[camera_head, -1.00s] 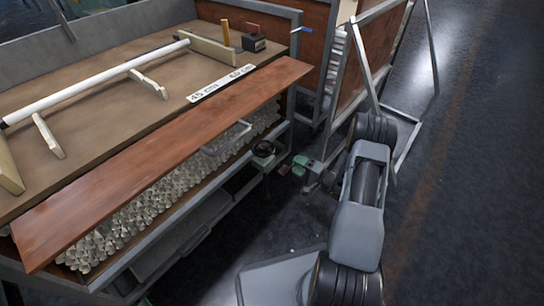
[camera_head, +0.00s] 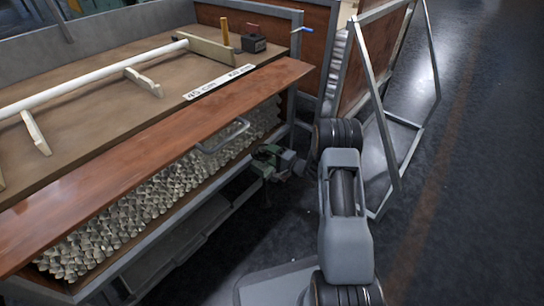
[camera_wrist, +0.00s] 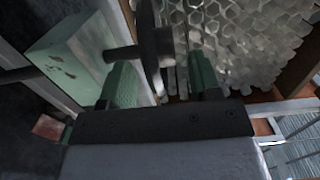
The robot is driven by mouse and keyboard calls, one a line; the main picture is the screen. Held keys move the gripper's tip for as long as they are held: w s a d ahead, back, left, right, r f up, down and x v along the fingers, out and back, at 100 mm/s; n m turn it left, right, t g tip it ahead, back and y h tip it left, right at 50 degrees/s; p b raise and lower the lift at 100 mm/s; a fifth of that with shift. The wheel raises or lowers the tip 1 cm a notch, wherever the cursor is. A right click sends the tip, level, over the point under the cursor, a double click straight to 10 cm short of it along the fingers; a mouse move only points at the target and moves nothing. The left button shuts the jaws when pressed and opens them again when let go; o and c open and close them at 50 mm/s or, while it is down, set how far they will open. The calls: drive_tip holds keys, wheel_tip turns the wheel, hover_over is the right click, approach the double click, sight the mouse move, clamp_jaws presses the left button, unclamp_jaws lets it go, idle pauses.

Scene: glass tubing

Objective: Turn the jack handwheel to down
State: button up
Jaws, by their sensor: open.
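The jack handwheel (camera_wrist: 152,50) is a dark disc seen nearly edge-on in the wrist view. A short shaft joins it to a pale green block (camera_wrist: 75,58) on the left. My gripper (camera_wrist: 163,80) has its two green fingers apart, one on each side of the wheel's rim. I cannot tell whether either finger touches it. In the head view my gripper (camera_head: 268,160) is at the right front corner of the bench, below the red-brown board, and the handwheel cannot be made out clearly there.
The bench (camera_head: 130,90) carries a long white tube (camera_head: 95,80) on wooden supports. A red-brown board (camera_head: 150,160) runs along its front edge, above stacked glass tubes (camera_head: 130,220). A metal-framed rack (camera_head: 375,95) stands close to my arm. Floor at the right (camera_head: 480,190) is clear.

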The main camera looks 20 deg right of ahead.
sight(259, 161)
drive_tip(key=shift+c, duration=0.3)
